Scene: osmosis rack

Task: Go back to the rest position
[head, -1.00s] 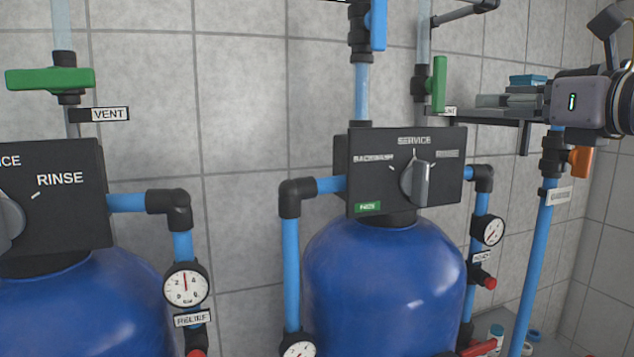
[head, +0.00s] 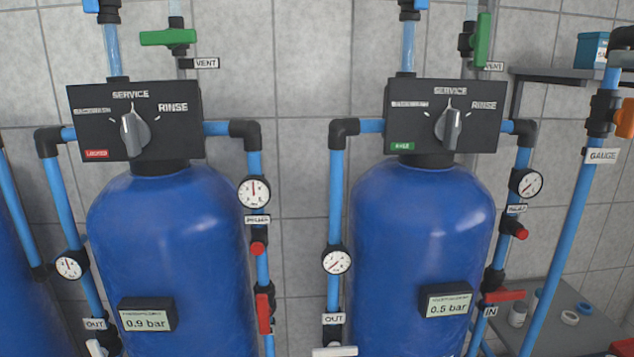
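Neither of my grippers shows in the head view. Two blue tanks stand side by side, the left tank (head: 165,235) and the right tank (head: 420,235). The left tank's control head has a grey knob (head: 134,130) with its pointer near SERVICE, and a red tag. The right tank's head has a grey knob (head: 450,126) pointing near SERVICE, and a green tag. The left display (head: 147,318) reads 0.9 bar and the right display (head: 449,303) reads 0.5 bar.
A green vent valve handle (head: 168,37) lies level above the left tank; another green handle (head: 482,40) stands upright above the right tank. An orange valve (head: 624,118) is at the right edge. A grey surface (head: 590,335) with small rings and a bottle is at lower right.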

